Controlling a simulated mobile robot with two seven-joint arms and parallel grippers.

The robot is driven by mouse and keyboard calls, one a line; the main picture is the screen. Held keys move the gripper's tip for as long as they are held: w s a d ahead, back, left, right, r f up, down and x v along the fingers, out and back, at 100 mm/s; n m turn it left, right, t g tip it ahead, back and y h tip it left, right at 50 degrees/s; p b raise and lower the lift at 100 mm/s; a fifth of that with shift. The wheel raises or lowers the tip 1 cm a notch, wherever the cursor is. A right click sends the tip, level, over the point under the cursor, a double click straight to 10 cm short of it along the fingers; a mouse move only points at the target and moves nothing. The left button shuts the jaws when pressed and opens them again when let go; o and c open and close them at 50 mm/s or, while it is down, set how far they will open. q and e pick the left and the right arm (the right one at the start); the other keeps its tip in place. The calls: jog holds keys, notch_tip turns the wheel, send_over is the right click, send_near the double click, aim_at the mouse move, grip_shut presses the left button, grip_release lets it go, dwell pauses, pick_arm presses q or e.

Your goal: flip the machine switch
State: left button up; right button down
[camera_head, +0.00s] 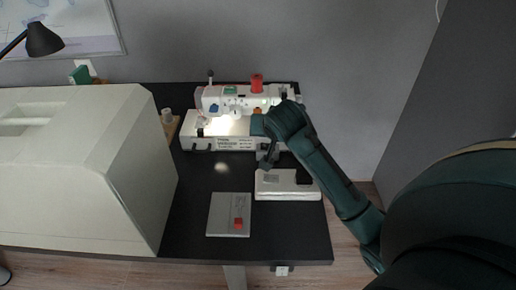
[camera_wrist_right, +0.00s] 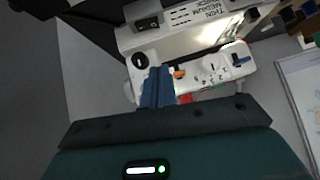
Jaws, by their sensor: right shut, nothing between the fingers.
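The white sewing machine (camera_head: 215,98) stands at the back of the black table, with a lit work area. In the right wrist view the machine (camera_wrist_right: 205,75) appears turned over, with stitch-thickness lettering on its base. A black rocker switch (camera_wrist_right: 147,23) shows on the base there, beside the lettering; its on or off position is unclear. My right gripper (camera_head: 258,125) is at the machine's right end, hiding part of it. Its blue fingers (camera_wrist_right: 158,88) are shut and empty, near an orange part (camera_wrist_right: 179,73); contact cannot be told. My left gripper is out of view.
A large pale cover (camera_head: 100,150) stands to the left. A grey pad (camera_head: 222,222) with a red item (camera_head: 238,223) lies at the front. The table between pad and machine is clear.

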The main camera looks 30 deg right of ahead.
jog(key=shift+d+r, duration=0.2)
jog(key=shift+r, duration=0.1)
jog(key=b, duration=0.1)
send_over(268, 146)
jog(key=s+a, duration=0.1)
notch_tip(268, 146, down, 7)
jog(key=shift+s+a+r, duration=0.1)
jog(key=shift+a, duration=0.05)
jog(key=f, duration=0.3)
jog(key=shift+w+a+f, duration=0.15)
jog(key=shift+w+f, duration=0.05)
jog(key=shift+f, duration=0.5)
jog(key=shift+a, duration=0.1)
